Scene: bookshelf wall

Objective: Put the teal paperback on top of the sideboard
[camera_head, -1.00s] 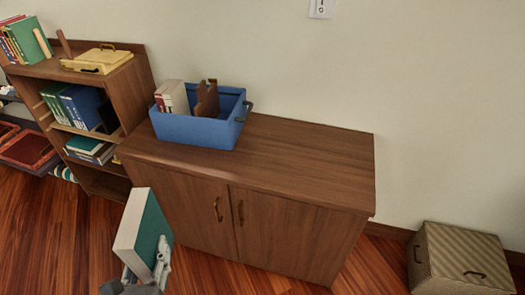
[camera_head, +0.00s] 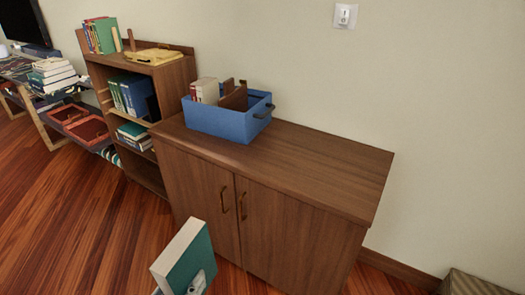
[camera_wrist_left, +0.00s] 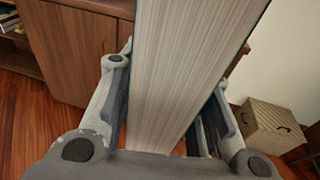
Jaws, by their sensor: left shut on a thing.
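The teal paperback (camera_head: 190,258) is held upright at the bottom of the head view, with a teal cover and pale page edges. My left gripper (camera_head: 197,284) is shut on its lower part; only a bit of the gripper shows there. In the left wrist view the book's page block (camera_wrist_left: 190,70) stands between the two fingers (camera_wrist_left: 170,110). The brown wooden sideboard (camera_head: 320,165) stands beyond the book, its two doors shut. The book is in front of the sideboard, apart from its top. My right gripper is not in view.
A blue bin (camera_head: 225,122) holding books and a brown object stands on the sideboard's left part. The middle and right of its top are bare. A bookshelf (camera_head: 172,82) adjoins on the left. A striped box (camera_head: 475,284) sits on the floor at right.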

